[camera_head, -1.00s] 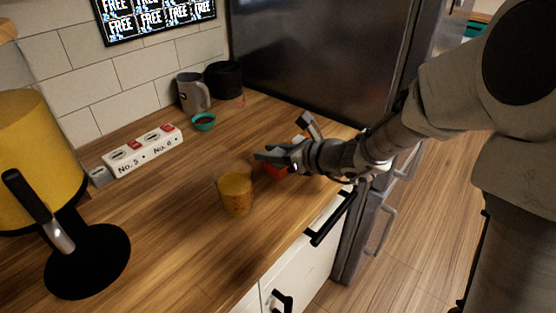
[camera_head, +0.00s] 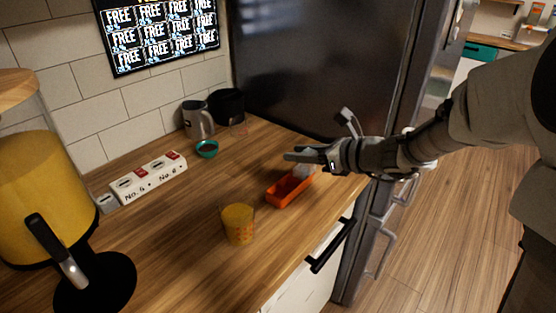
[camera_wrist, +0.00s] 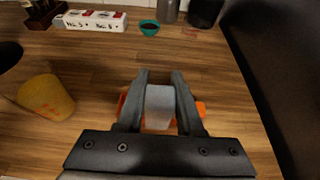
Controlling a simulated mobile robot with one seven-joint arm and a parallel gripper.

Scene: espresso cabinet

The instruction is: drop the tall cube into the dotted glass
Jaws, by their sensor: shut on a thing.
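The tall cube (camera_wrist: 159,104) is pale grey and block-shaped, held between the two fingers of my gripper (camera_wrist: 160,82) in the wrist view. In the head view my gripper (camera_head: 303,158) is above the orange tray, with the pale cube (camera_head: 303,172) just under the fingers. The glass (camera_head: 239,224) holds yellow-orange drink with faint darker dots and stands on the counter, in front and to the left of the tray. It also shows at the left of the wrist view (camera_wrist: 46,98), apart from my gripper.
The orange tray (camera_head: 288,190) lies below my gripper. A drink dispenser (camera_head: 45,195) stands at left. A white labelled strip (camera_head: 150,178), teal bowl (camera_head: 207,149) and grey pitcher (camera_head: 197,120) are farther back. The dark fridge (camera_head: 310,65) borders the counter. Bare wood lies between tray and glass.

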